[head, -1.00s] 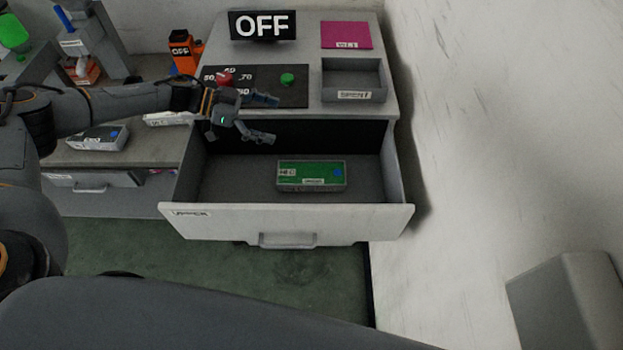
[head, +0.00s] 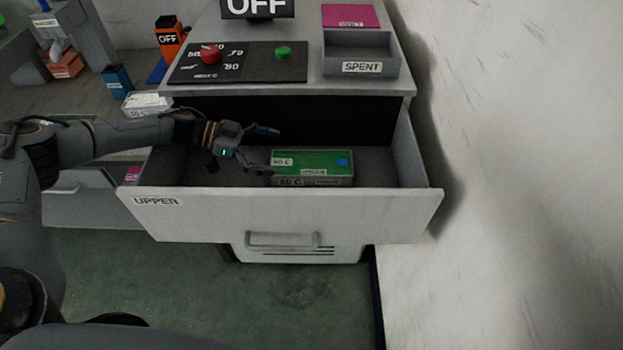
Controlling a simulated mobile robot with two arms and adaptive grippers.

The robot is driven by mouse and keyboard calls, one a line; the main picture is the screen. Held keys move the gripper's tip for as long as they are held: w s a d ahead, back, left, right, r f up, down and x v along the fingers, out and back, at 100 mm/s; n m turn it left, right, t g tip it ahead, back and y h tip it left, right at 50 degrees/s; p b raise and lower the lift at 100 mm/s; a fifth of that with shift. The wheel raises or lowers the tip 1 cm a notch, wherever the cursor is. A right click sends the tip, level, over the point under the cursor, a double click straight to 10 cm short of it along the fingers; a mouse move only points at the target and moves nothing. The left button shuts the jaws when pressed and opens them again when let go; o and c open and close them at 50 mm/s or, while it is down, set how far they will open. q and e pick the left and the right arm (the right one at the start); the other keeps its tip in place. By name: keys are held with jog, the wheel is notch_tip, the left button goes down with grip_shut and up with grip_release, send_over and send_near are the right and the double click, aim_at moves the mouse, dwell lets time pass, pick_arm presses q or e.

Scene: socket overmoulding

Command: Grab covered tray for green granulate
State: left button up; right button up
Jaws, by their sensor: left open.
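The covered tray (head: 312,163) with a green top lies in the open upper drawer (head: 290,215). It has white labels, one reading 50 C, and a small blue square at its right end. My left gripper (head: 268,151) is open, with its fingers pointing right. It is over the drawer at the left end of the tray, and one fingertip is close to that end. I cannot tell whether it touches. My right gripper is not in view.
A dark control panel with a red knob (head: 210,54) and a green button (head: 283,52) is on the cabinet top. A grey SPENT tray (head: 361,68) and a magenta sheet (head: 350,16) are to its right. A wall (head: 510,150) rises close on the right.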

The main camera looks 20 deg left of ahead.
aim_at(311, 162)
pick_arm(q)
jog(key=b+x, duration=0.1)
jog(key=x, duration=0.1)
jog(key=b+x, duration=0.2)
jog(key=x, duration=0.1)
jog(key=b+x, duration=0.2)
jog(key=shift+w+f, duration=0.15)
jog(key=shift+f, duration=0.2)
jog(key=shift+w+d, duration=0.1)
jog(key=shift+d, duration=0.1)
jog(key=shift+r, duration=0.1)
jog(key=shift+c, duration=0.6)
jog(key=c, duration=1.4)
